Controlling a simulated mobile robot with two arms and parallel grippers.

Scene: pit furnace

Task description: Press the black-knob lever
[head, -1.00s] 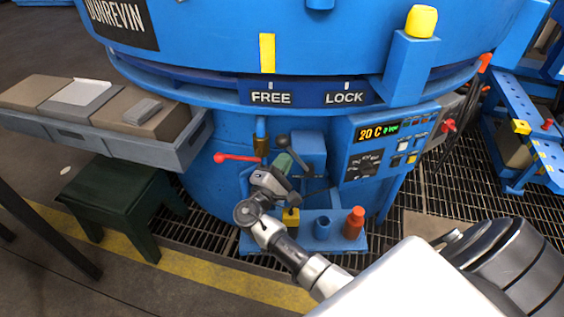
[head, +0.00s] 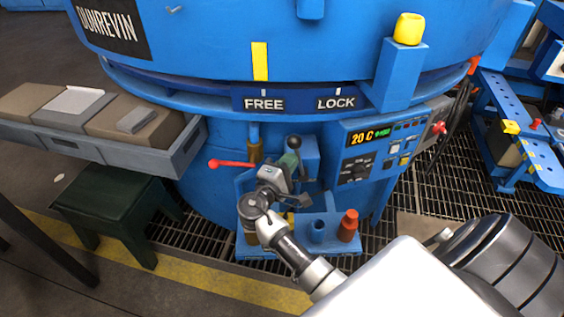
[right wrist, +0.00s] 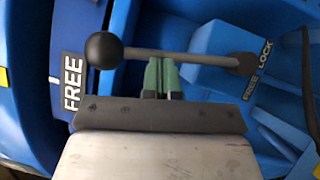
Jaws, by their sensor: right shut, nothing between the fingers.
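The black-knob lever (head: 294,142) stands on the furnace front, in front of a small blue box (head: 308,152). In the right wrist view its black ball knob (right wrist: 104,50) is at the left. Its grey rod runs right to a pivot beside a small FREE/LOCK plate (right wrist: 257,72). My right gripper (head: 287,161) is shut and empty. Its green fingertips (right wrist: 160,72) are at the rod between knob and pivot, touching it or very close; I cannot tell which. My left gripper is in neither view.
A red-handled lever (head: 230,164) is just left of my right gripper. A blue shelf (head: 280,247) below carries a red cylinder (head: 348,225) and a blue cup (head: 318,231). A control panel (head: 372,150) is to the right. A grey tray with blocks (head: 180,150) juts out at left.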

